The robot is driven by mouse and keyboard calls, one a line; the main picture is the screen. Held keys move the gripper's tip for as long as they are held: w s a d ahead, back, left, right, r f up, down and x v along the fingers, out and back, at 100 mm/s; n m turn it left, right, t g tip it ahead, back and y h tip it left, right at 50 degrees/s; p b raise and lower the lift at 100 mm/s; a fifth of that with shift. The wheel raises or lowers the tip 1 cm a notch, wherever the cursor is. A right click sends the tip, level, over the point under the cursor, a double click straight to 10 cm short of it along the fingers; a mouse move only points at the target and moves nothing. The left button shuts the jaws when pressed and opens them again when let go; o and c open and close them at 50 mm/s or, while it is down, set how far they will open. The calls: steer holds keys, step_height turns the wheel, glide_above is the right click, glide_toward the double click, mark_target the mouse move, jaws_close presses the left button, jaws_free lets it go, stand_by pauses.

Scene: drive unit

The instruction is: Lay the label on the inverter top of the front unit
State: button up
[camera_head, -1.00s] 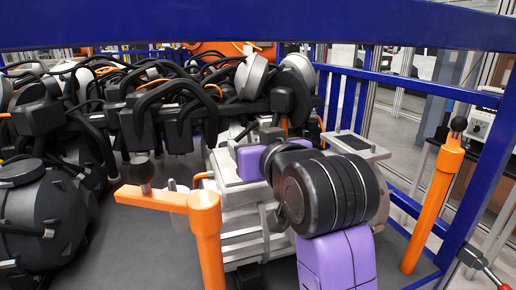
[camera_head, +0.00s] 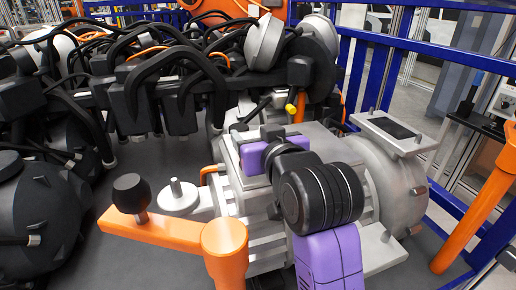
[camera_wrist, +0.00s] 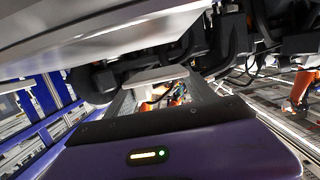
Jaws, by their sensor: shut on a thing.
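The front unit is a grey metal drive unit (camera_head: 395,185) with a round housing, right of centre in the head view. My gripper (camera_head: 262,140), with a purple body, is over its flat left part and hides much of the top there. In the wrist view my gripper (camera_wrist: 160,92) is shut on a small pale flat piece (camera_wrist: 158,75), which appears to be the label. I cannot tell the label apart in the head view. Whether it touches the unit is hidden. A grey plate (camera_head: 396,130) with a dark rectangle tops the unit's right side.
An orange post with an arm and black knob (camera_head: 130,193) stands close at the front left. Another orange post (camera_head: 475,215) is at the right. Black motors and cables (camera_head: 180,95) crowd the back and left. Blue frame rails (camera_head: 425,45) run behind.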

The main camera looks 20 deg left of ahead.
steer(key=shift+f, duration=1.95)
steer(key=shift+f, duration=0.1)
steer(key=o, duration=1.6)
steer(key=b+v, duration=0.1)
steer(key=v, duration=1.1)
steer(key=shift+s, duration=0.1)
